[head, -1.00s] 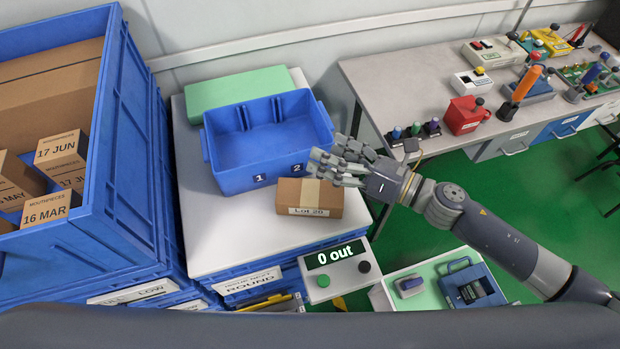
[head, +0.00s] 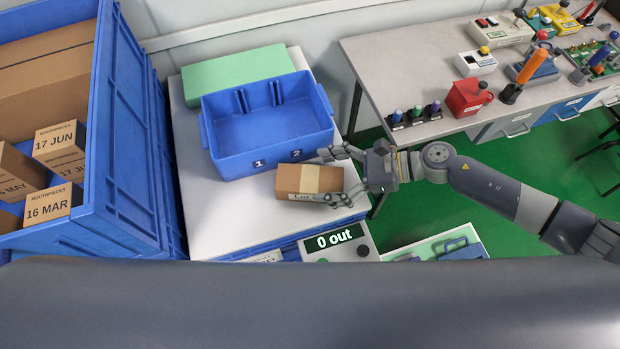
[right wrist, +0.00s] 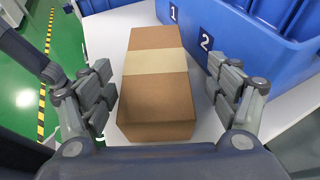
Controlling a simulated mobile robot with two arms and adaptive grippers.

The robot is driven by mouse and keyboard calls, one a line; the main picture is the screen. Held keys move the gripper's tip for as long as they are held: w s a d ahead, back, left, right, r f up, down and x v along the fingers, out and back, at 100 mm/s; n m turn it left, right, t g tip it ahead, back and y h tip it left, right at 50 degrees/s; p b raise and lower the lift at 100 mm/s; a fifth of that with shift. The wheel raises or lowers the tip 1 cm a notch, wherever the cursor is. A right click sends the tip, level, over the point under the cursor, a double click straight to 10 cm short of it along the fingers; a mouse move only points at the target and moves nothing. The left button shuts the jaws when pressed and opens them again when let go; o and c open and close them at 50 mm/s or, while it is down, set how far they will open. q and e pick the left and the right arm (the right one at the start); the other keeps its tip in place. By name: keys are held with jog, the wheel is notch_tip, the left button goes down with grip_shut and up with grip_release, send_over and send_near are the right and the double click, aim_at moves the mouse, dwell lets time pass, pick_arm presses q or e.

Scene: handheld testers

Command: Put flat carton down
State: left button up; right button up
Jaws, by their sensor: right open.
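The flat carton (head: 309,180) is a brown box with a pale tape band and a "Lot" label on its front. It rests on the white table top (head: 226,222), just in front of the blue two-compartment bin. My right gripper (head: 333,177) is open at the carton's right end, with fingers on its near and far sides. In the right wrist view the carton (right wrist: 157,90) lies between the open fingers (right wrist: 170,100), with gaps visible on both sides. My left gripper is not in view.
The blue bin (head: 222,155), numbered 1 and 2, looks empty. A green block (head: 235,72) lies behind it. A counter box (head: 338,243) reading "0 out" stands at the front. A tall blue crate (head: 125,150) with dated cartons is left; a grey bench (head: 400,75) with testers is right.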

aim_at(313, 178)
jog(key=x, duration=0.2)
jog(key=p+x, duration=0.1)
jog(key=x, duration=0.1)
jog(key=shift+s+a+r, duration=0.15)
jog(key=shift+s+r, duration=0.05)
jog(key=shift+s, duration=0.05)
jog(key=c, duration=1)
jog(key=shift+c, duration=0.8)
jog(key=shift+r, duration=0.2)
